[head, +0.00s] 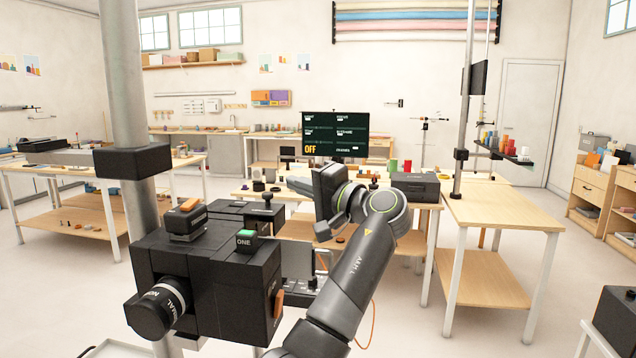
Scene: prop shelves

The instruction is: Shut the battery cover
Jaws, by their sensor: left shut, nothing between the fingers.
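A black box-shaped device (205,275) is mounted on a grey post at the left front. It has a round dial (158,308) on its front face, a block marked ONE with a green top (245,240), and an orange tab (278,303) on its right side. A grey flat panel (298,258) shows beside the device's right side, partly behind my arm; I cannot tell for sure whether it is the battery cover. My left gripper (322,232) is shut and empty, to the right of the device and apart from it in the picture. My right gripper is not in view.
The grey post (127,90) rises above the device. A wooden table (497,212) stands to the right, with a black case (415,186) near it. A dark screen reading OFF (335,134) stands behind. An orange cable hangs beside my arm.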

